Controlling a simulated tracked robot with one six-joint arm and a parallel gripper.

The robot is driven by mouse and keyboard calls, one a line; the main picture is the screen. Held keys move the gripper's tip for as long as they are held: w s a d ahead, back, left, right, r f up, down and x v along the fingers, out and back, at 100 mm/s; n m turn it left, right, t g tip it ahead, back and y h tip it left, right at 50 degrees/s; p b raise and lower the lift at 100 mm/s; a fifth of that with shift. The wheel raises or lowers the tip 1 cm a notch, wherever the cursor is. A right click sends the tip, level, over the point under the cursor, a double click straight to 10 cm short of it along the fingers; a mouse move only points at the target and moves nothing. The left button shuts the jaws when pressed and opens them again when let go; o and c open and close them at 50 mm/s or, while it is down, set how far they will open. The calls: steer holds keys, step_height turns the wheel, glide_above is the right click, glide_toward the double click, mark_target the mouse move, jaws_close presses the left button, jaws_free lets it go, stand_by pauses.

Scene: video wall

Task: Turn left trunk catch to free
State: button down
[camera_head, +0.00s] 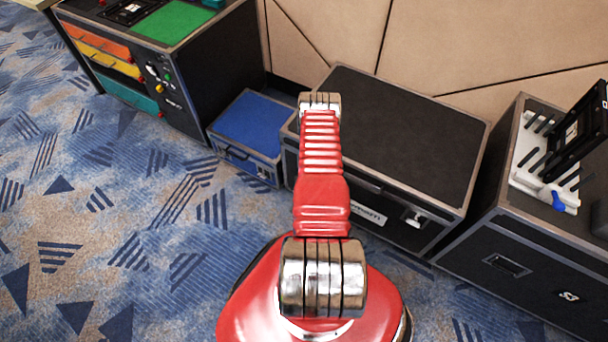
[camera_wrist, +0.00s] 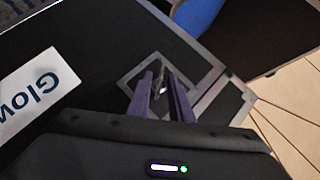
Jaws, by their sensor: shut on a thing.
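The black trunk (camera_head: 400,145) with metal edging stands against the wall in the head view, lid down. Its right catch (camera_head: 415,218) shows as a small silver piece on the front. My red arm covers the front's left part, so the left catch and my gripper are hidden there. In the wrist view, the left catch (camera_wrist: 163,89) is a small silver piece in a grey-framed recess. My gripper (camera_wrist: 162,83) has its two dark fingers on either side of it, closed on it. The fingers hide much of the catch; its exact turn cannot be told.
A low blue-topped case (camera_head: 250,122) stands left of the trunk. A black cabinet with coloured drawers (camera_head: 165,60) is farther left. A black case (camera_head: 520,250) with a white rack (camera_head: 535,155) stands at right. Patterned carpet (camera_head: 120,230) is clear in front.

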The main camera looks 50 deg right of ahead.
steer(key=shift+w+r+n+g+y, duration=0.15)
steer(key=shift+n+g, duration=0.5)
steer(key=shift+g, duration=0.6)
steer(key=shift+w+n+g+y, duration=0.15)
steer(key=shift+n+g, duration=0.55)
steer(key=shift+g, duration=0.5)
steer(key=shift+w+r+n+g, duration=0.15)
steer(key=shift+n+g, duration=0.5)
steer(key=shift+g, duration=1)
steer(key=c, duration=2)
jaws_free()
steer(key=shift+o, duration=0.3)
steer(key=shift+a, duration=0.1)
